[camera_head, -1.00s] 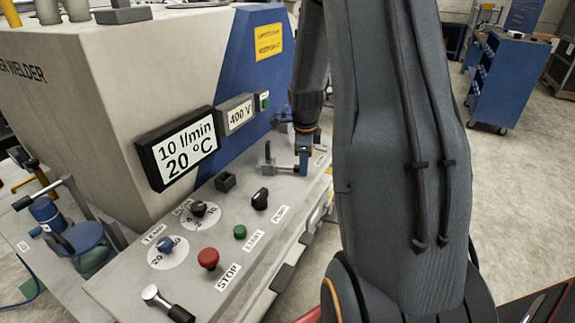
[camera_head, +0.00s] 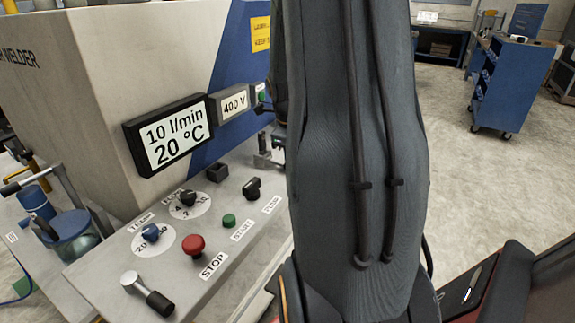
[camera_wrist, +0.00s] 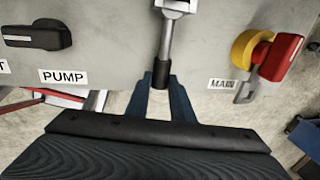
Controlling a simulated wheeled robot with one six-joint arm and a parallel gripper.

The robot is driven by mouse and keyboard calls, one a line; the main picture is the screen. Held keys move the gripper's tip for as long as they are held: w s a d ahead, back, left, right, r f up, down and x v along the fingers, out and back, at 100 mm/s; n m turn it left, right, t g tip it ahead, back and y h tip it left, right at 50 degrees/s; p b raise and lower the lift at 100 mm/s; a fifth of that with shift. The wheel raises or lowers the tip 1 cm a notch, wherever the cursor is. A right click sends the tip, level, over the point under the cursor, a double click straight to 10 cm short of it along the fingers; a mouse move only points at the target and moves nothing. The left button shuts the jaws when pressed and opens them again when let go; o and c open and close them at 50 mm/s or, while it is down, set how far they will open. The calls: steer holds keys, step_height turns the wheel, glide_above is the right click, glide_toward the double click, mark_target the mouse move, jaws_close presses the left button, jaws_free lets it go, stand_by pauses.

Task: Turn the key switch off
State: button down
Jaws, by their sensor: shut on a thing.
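In the wrist view my gripper (camera_wrist: 162,88) has its two blue fingers on either side of the black grip (camera_wrist: 162,72) of a grey metal lever, shut on it. The lever (camera_wrist: 166,38) runs up to a pale bracket on the panel. In the head view my own arm hides the gripper; a grey bracket (camera_head: 264,150) shows beside the arm. I cannot clearly make out a key switch. A red and yellow switch (camera_wrist: 268,56) labelled MAIN is right of the lever, and a black PUMP knob (camera_wrist: 38,35) is left of it.
The head view shows a red STOP button (camera_head: 194,246), a green START button (camera_head: 229,220), two dials and a black-handled lever (camera_head: 147,293) on the panel. The display (camera_head: 166,138) reads 10 l/min, 20 °C. A blue cart (camera_head: 508,86) stands on open floor at right.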

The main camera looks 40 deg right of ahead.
steer(key=shift+w+r, duration=0.1)
stand_by(0.4)
steer(key=c, duration=1.6)
jaws_free()
steer(key=shift+a, duration=0.1)
steer(key=shift+o, duration=0.2)
step_height(320, 180, up, 8)
steer(key=a+b, duration=0.1)
steer(key=shift+s+a+f+b, duration=0.2)
steer(key=shift+s+a+b, duration=0.05)
steer(key=shift+b, duration=0.1)
